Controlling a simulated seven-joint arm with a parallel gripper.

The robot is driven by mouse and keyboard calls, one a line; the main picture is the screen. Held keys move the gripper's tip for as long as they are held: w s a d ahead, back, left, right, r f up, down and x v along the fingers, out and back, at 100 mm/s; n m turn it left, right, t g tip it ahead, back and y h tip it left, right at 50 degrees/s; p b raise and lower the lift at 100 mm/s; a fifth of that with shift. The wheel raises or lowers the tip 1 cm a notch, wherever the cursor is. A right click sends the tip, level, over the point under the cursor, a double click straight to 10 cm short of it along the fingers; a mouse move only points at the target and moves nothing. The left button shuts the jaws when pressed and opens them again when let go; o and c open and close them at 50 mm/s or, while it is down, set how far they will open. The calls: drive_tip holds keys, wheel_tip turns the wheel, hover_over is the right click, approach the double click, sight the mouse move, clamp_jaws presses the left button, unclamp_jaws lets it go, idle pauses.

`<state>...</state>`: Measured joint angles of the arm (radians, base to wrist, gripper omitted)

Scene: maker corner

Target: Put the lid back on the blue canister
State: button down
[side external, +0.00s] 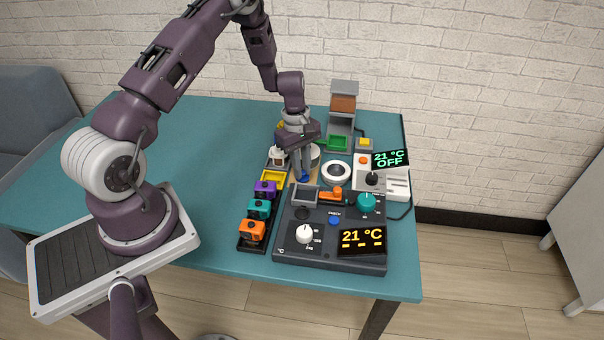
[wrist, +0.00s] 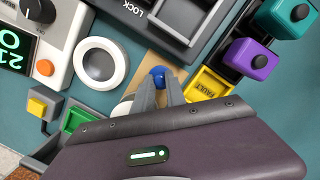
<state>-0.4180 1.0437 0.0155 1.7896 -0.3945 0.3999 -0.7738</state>
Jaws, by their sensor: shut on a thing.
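A small blue rounded piece (wrist: 158,73) shows between my fingertips in the wrist view; it also shows low at the fingertips in the side view (side external: 304,178). I cannot tell whether it is the lid or part of the canister. My gripper (side external: 301,169) points down over a tan board, between the row of coloured blocks and a white ring. In the wrist view my gripper (wrist: 158,88) is shut on the blue piece, and its fingers and body hide much of what lies beneath. No separate open canister can be made out.
The white ring (side external: 336,172) lies close to the right of my gripper. A dark control panel (side external: 290,247) stands in front, and a rack with purple (side external: 265,189), teal and orange blocks at its left. A hopper stand (side external: 343,103) rises behind. The table's left side is clear.

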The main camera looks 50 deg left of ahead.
drive_tip(key=r, duration=0.7)
drive_tip(key=shift+w+a+r, duration=0.1)
drive_tip(key=shift+a+r, duration=0.1)
drive_tip(key=shift+r, duration=0.2)
drive_tip(key=w+a+r+n, duration=0.1)
drive_tip(key=a, duration=0.6)
drive_tip(key=w+a+r+n, duration=0.2)
drive_tip(key=a, duration=0.5)
drive_tip(key=shift+s+d+f, duration=0.1)
drive_tip(key=shift+f, duration=1.5)
drive_tip(key=shift+s+f, duration=0.1)
drive_tip(key=shift+f, duration=1.5)
drive_tip(key=shift+f, duration=0.15)
drive_tip(key=c, duration=0.8)
unclamp_jaws()
